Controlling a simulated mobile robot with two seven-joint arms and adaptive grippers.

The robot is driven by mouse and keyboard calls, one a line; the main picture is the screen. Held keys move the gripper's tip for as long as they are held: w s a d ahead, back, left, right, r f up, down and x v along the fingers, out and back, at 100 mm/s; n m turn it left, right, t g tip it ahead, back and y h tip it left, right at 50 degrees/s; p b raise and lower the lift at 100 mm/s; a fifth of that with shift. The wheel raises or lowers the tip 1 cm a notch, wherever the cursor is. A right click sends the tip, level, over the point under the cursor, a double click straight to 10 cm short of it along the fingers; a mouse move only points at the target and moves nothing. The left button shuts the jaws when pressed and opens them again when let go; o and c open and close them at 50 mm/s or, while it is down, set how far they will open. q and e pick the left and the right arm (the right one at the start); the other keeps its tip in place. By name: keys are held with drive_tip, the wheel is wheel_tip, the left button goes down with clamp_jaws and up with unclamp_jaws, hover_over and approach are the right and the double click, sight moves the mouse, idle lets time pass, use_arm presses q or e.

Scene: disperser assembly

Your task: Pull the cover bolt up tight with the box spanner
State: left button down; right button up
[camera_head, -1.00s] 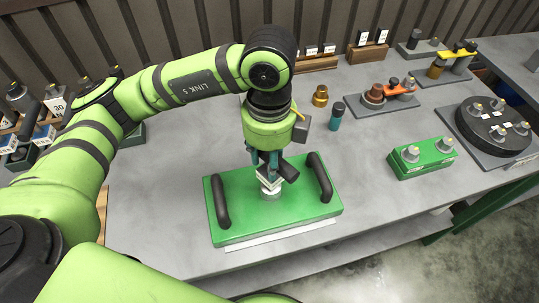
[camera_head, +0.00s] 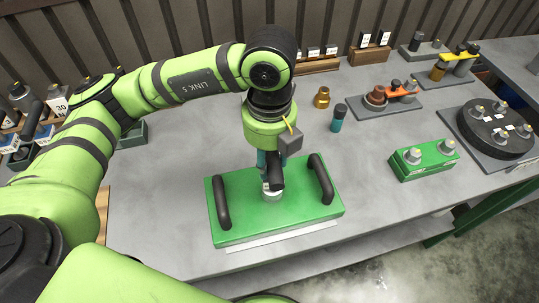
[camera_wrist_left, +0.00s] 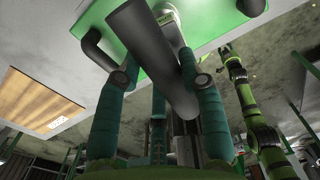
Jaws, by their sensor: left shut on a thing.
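The green cover (camera_head: 295,215) lies flat on the bench with a black handle at each side. A pale round boss (camera_head: 271,195) stands at its middle, where the cover bolt sits; the bolt itself is hidden. My left gripper (camera_head: 268,165) is directly above the boss, pointing down. It is shut on the box spanner, whose dark thick bar (camera_head: 277,174) points toward the head camera. In the left wrist view the bar (camera_wrist_left: 155,60) runs between the teal fingers. The spanner's lower end is hidden, so its seating cannot be told. My right gripper (camera_wrist_left: 226,52) shows small in the left wrist view, its jaws unclear.
A brass fitting (camera_head: 321,97) and a teal and black cylinder (camera_head: 338,118) stand behind the cover. A green block with two bolts (camera_head: 423,160) and a black round flange (camera_head: 497,130) are on the right. The bench between them is clear.

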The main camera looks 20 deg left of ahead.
use_arm(q)
drive_tip(key=shift+w+r+m, duration=0.15)
drive_tip(key=shift+m, duration=1.25)
drive_tip(key=shift+n, duration=0.4)
